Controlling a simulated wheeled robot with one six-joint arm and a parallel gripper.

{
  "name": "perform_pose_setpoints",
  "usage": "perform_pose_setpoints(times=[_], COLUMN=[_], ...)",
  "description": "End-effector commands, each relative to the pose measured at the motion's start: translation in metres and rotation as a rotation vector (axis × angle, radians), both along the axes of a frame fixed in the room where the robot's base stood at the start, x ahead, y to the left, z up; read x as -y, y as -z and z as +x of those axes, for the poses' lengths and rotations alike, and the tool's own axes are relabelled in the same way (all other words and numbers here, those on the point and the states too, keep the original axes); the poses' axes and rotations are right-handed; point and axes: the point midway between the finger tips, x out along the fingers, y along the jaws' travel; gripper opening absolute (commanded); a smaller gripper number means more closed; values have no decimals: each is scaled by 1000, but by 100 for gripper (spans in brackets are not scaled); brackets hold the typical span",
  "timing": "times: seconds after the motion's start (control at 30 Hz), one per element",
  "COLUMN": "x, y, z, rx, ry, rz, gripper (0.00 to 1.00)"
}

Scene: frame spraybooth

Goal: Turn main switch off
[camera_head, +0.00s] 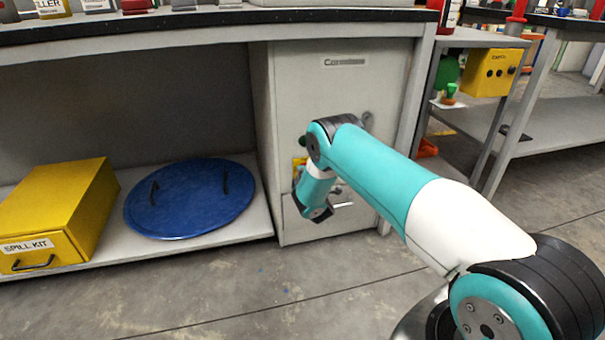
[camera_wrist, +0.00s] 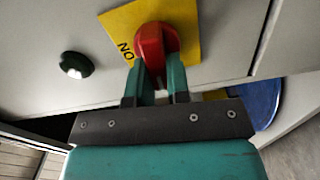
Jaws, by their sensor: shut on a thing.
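The main switch is a red rotary knob (camera_wrist: 155,45) on a yellow plate (camera_wrist: 182,22) in the wrist view.
A dark green round button (camera_wrist: 76,65) sits on the panel left of the switch. A blue round lid (camera_head: 190,200) and a yellow spill kit box (camera_head: 60,205) lie on the low shelf left of the cabinet. Open floor lies in front.

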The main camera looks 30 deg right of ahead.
Motion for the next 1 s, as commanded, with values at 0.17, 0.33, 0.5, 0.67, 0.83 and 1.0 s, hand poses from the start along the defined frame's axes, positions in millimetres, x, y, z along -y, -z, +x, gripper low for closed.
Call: perform_pose_setpoints(times=[0.17,0.33,0.5,0.67,0.83,1.0], x=[-2,-3,-3,-3,-3,-1], y=[0,1,1,1,1,1], z=[2,1,2,2,2,1], rx=[-16,-27,-31,-31,-31,-32], ry=[-5,-5,-5,-6,-6,-3], rz=[-70,-109,-122,-123,-123,-123], gripper=[0,0,0,0,0,43])
